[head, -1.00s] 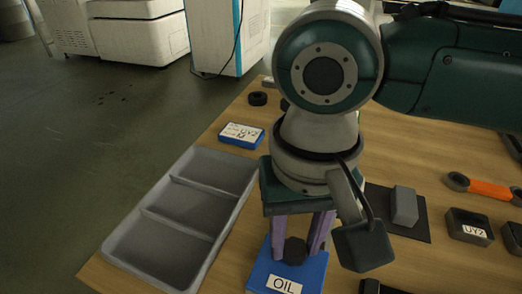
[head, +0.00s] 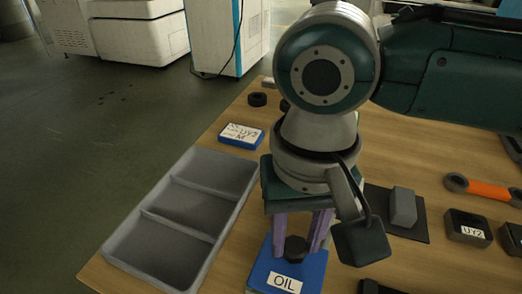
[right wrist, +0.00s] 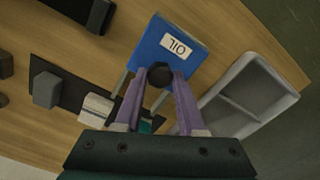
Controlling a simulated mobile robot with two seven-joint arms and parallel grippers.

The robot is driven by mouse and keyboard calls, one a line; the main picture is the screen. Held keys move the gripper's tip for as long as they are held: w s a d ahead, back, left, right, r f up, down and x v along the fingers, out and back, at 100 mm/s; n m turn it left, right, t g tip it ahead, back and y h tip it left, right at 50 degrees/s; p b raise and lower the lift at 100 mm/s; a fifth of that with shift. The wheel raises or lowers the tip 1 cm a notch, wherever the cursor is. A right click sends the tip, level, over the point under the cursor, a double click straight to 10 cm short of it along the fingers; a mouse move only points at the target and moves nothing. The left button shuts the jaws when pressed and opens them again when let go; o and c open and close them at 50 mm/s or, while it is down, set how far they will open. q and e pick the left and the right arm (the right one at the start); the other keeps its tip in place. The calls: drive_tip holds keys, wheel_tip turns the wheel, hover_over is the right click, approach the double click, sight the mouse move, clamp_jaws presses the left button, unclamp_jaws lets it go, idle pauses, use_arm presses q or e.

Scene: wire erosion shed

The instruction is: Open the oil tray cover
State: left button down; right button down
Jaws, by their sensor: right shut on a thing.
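The blue oil tray cover (head: 310,272) with a white OIL label lies at the front of the wooden table. A dark faceted knob (head: 296,250) stands on it. My right gripper (head: 304,244) points down over the cover with its purple fingers on either side of the knob, shut on it. In the right wrist view the cover (right wrist: 158,42) and the knob (right wrist: 160,73) between the fingertips show clearly. Whether the cover is lifted off what lies under it, I cannot tell. My left gripper is not in view.
A grey three-compartment tray (head: 150,212) lies left of the cover, empty. A blue labelled block (head: 241,136) and a black ring (head: 257,99) lie behind. A grey block (head: 403,206) on a dark plate, an orange-handled tool (head: 488,190) and a UYZ bin (head: 467,228) are at right.

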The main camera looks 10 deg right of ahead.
drive_tip(key=shift+w+d+r+p, duration=0.3)
drive_tip(key=shift+w+d+p, duration=0.3)
drive_tip(key=shift+w+p, duration=0.35)
drive_tip(key=shift+w+d+f, duration=0.15)
drive_tip(key=shift+w+d, duration=0.4)
drive_tip(key=shift+w, duration=0.2)
drive_tip(key=shift+w+d+f, duration=0.15)
drive_tip(key=shift+w+d, duration=0.35)
drive_tip(key=shift+w, duration=0.25)
drive_tip(key=c, duration=0.5)
unclamp_jaws()
